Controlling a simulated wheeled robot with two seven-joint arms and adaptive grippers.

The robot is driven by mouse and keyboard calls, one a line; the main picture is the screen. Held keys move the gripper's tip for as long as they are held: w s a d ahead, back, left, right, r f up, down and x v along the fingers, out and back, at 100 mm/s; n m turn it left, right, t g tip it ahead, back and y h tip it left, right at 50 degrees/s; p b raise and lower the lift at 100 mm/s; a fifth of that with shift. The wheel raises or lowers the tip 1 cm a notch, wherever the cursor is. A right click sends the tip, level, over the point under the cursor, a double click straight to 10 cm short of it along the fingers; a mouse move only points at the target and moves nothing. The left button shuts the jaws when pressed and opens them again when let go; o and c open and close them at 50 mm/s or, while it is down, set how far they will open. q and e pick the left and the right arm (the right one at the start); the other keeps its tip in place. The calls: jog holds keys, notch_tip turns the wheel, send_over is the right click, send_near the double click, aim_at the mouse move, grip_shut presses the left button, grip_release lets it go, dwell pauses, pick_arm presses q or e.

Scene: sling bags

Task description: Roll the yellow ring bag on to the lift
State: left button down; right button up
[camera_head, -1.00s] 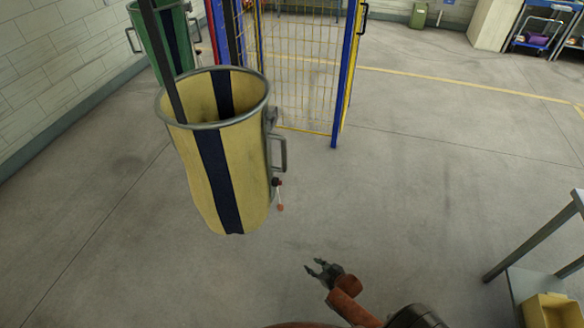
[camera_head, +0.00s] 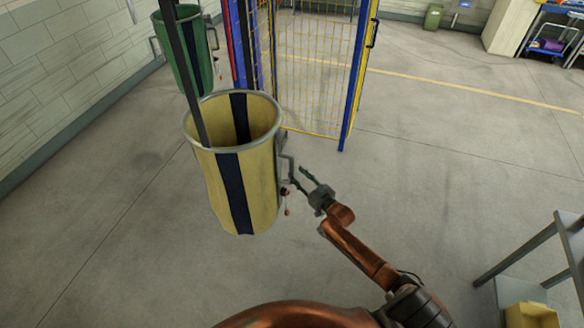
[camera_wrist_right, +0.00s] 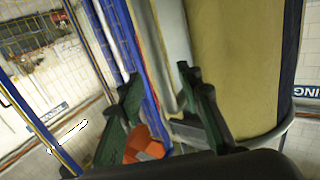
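The yellow ring bag (camera_head: 260,190) hangs open-topped from a grey metal ring, with a dark vertical stripe and a dark strap rising from it. A grey bracket handle (camera_head: 287,165) sticks out from its right side, with a small red-ended pull below. My right gripper (camera_head: 299,178) is at this handle, fingers spread. In the right wrist view the open fingers (camera_wrist_right: 160,78) stand to either side of grey handle bars, beside the yellow bag (camera_wrist_right: 232,60). Contact is unclear. My left gripper is out of view. I cannot tell for certain which thing is the lift.
A blue-and-yellow mesh cage (camera_head: 310,75) stands behind the bag. A green bag (camera_head: 188,60) hangs behind it, near the wall. A grey table frame (camera_head: 530,250) with a yellow bin (camera_head: 530,316) is at lower right. Open floor (camera_head: 440,170) lies between.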

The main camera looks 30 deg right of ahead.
aim_at(292, 169)
jog(key=shift+w+a, duration=0.15)
jog(key=shift+w, duration=1)
jog(key=shift+w+a, duration=0.15)
jog(key=shift+w, duration=0.95)
jog(key=shift+c, duration=0.2)
grip_shut()
